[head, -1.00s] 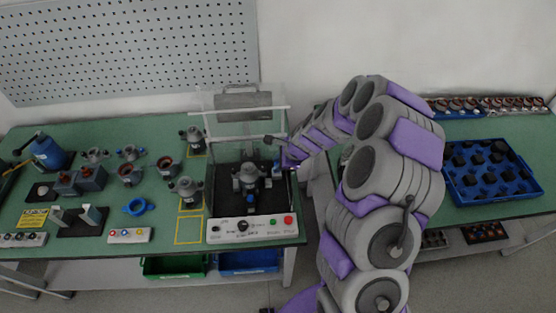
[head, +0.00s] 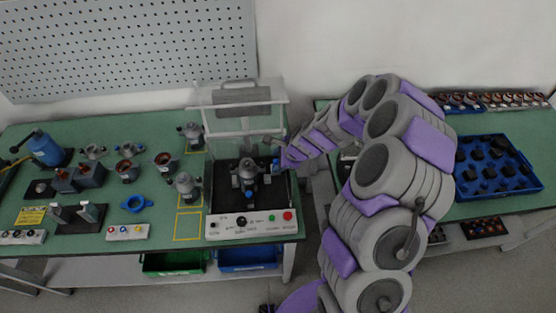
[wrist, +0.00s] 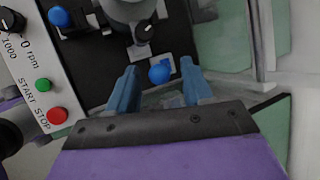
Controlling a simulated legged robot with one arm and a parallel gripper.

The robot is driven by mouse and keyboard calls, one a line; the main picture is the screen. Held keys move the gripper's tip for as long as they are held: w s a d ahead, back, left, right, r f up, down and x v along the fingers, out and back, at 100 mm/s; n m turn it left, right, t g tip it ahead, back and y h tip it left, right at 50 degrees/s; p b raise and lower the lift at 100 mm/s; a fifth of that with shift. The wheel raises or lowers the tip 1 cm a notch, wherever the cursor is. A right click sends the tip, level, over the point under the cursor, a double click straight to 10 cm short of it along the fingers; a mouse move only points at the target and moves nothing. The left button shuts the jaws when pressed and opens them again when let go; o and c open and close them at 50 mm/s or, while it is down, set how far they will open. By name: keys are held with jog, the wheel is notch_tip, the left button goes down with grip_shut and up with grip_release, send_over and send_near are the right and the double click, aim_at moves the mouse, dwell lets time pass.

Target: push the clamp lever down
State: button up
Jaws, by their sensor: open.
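The test station has a black base plate (head: 222,176) with a grey motor-like unit (head: 244,172) on it. In the wrist view the unit (wrist: 125,8) is cut off at the top edge. A blue ball knob (wrist: 160,72), seemingly the clamp lever's end, shows beyond and between my fingertips. The lever's arm and its angle are hard to make out. My gripper (wrist: 158,82) is open, its two blue fingers apart on either side of the knob in the picture. I cannot tell whether they touch it. In the head view my gripper (head: 277,165) is small at the plate's right side.
A control panel (head: 250,225) with green and red buttons runs along the station's front. A clear cover (head: 238,110) stands raised behind the unit. Grey motors and small parts occupy the green table (head: 110,220) to the left. A blue tray (head: 497,188) sits on the right table.

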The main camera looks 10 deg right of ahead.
jog(key=p+v, duration=0.2)
jog(key=v, duration=1.5)
jog(key=shift+w+d+r, duration=0.1)
jog(key=shift+d, duration=0.05)
